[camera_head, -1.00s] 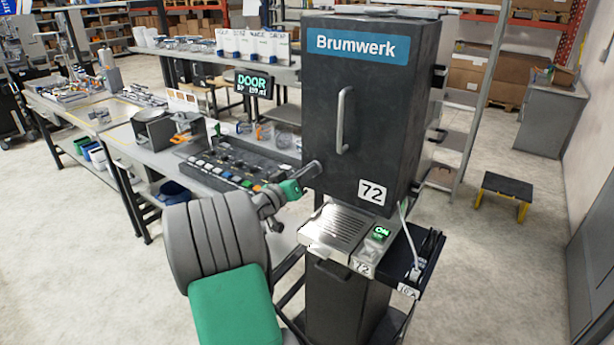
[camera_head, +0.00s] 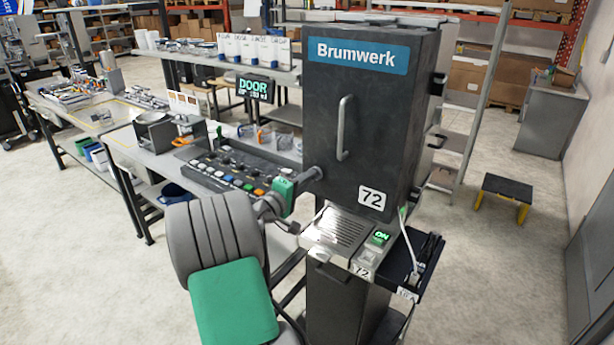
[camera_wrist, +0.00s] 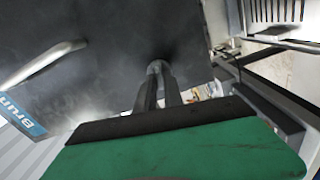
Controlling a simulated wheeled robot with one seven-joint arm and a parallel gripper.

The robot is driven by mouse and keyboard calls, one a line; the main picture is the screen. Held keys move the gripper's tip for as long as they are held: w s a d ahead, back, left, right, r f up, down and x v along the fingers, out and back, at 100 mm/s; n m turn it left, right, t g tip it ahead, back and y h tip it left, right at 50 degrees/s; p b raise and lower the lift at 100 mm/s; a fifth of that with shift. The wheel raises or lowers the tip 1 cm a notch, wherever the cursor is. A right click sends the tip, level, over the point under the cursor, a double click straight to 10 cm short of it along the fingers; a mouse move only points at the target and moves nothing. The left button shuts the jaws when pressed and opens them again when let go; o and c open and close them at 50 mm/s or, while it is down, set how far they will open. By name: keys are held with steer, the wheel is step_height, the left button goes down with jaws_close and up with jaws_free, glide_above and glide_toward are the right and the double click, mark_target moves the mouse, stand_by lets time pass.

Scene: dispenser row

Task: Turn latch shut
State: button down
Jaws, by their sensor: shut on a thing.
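The dispenser's dark door (camera_head: 368,120) carries a blue Brumwerk label, a vertical bar handle and a "72" tag. It looks flush with the cabinet. The latch (camera_wrist: 157,68) shows in the wrist view as a small rounded dark end against the door face. My gripper (camera_head: 314,173) reaches the door's lower left edge from the left. In the wrist view its two dark fingers (camera_wrist: 158,88) are close together around the latch. The fingers hide most of the latch, so its angle is hard to tell.
A metal drip tray (camera_head: 338,228) and a lit green ON switch (camera_head: 380,237) sit below the door. A display (camera_head: 254,87) reading DOOR stands behind. A workbench with a button panel (camera_head: 225,172) is close on the left. The floor at right is mostly open.

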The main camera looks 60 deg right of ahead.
steer(key=shift+n+p, duration=0.35)
steer(key=shift+n, duration=0.65)
steer(key=shift+f, duration=0.1)
steer(key=c, duration=1.5)
jaws_free()
steer(key=shift+o, duration=0.2)
steer(key=w+a+b, duration=0.1)
steer(key=a+b, duration=0.1)
steer(key=a, duration=0.5)
steer(key=shift+a, duration=0.35)
